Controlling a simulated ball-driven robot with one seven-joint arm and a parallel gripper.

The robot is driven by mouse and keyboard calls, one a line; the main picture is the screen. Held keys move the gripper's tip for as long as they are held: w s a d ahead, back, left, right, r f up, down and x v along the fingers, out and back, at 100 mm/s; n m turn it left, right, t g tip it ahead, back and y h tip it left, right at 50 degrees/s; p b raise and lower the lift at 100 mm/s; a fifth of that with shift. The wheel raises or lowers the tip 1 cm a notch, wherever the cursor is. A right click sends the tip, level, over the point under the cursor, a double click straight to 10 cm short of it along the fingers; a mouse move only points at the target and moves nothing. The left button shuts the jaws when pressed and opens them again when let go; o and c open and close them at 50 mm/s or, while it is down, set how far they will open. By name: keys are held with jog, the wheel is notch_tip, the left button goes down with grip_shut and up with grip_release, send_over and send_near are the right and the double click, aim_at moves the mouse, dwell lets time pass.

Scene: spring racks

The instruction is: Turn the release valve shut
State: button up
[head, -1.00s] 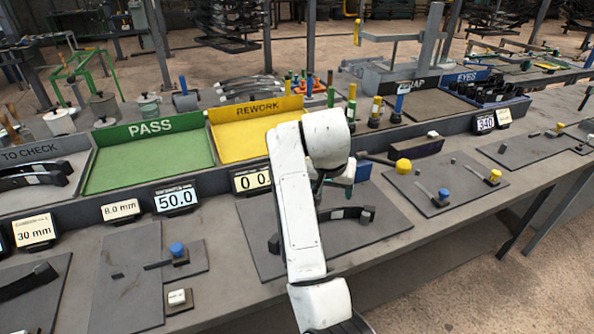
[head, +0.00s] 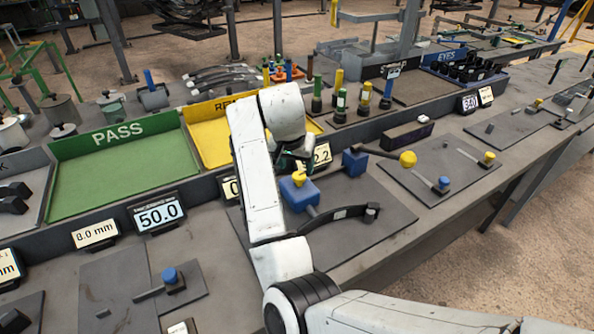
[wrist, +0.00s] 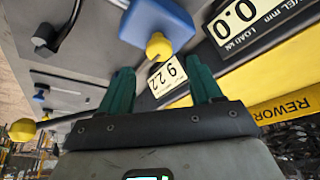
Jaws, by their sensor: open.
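A yellow knob (head: 299,178), which looks like the release valve, sits on a blue block (head: 297,194) on the dark plate (head: 385,205). It also shows in the wrist view (wrist: 158,47), just beyond the fingertips and roughly midway between them. My gripper (wrist: 158,74) has two dark green fingers, spread apart and empty. In the head view my gripper (head: 292,160) is just above and behind the knob, partly hidden by my white arm. I see no contact with the knob. How far the valve is turned cannot be told.
A lever with a yellow ball end (head: 408,159) reaches right from a second blue block (head: 355,161). Number displays (head: 318,155) stand behind, before the yellow tray (head: 208,135). A green PASS tray (head: 125,175) is at left.

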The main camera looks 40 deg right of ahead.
aim_at(299, 175)
jog(key=shift+x, duration=2.75)
jog(key=shift+c, duration=0.2)
jog(key=c, duration=1)
